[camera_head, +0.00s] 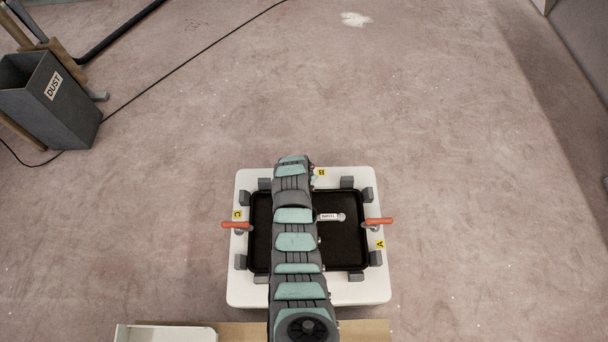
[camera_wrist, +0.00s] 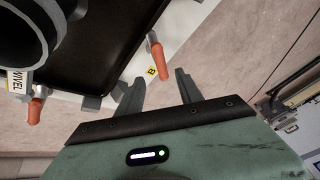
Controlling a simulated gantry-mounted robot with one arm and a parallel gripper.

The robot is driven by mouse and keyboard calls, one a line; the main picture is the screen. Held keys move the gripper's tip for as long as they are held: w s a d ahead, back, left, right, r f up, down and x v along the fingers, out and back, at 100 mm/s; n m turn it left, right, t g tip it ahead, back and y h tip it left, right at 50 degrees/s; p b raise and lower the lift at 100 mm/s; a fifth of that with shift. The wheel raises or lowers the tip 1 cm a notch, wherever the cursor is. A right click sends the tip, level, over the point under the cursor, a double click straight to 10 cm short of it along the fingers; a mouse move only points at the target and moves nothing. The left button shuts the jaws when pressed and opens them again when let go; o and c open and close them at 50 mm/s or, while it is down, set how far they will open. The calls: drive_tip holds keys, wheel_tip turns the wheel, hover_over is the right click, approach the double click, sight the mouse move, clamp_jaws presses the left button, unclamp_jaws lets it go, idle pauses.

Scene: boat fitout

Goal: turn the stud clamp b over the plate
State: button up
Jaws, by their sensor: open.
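The white base (camera_head: 240,285) holds a black plate (camera_head: 345,250) in its middle. Stud clamp b, an orange handle (camera_wrist: 157,58), shows in the wrist view beside a yellow B label (camera_wrist: 152,72). In the head view that label (camera_head: 321,172) is at the base's far edge, and my arm hides the clamp. My gripper (camera_wrist: 159,76) is open, with its two grey fingers apart and the orange handle just beyond the tips, toward the gap between them. I see nothing between the fingers. I cannot tell whether they touch the handle.
An orange-handled clamp (camera_head: 378,221) stands at the right by label A, and another (camera_head: 236,225) at the left by label C. Several dark blocks (camera_head: 347,183) ring the plate. A white lever marked SWIVEL (camera_head: 330,217) lies over it.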

drive_tip(key=b+x, duration=0.7)
drive_tip(key=x, duration=0.1)
drive_tip(key=shift+s+a+f, duration=0.1)
drive_tip(key=shift+s, duration=0.1)
drive_tip(key=shift+b+x, duration=0.8)
drive_tip(key=shift+b, duration=0.4)
drive_tip(key=shift+w, duration=0.1)
clamp_jaws()
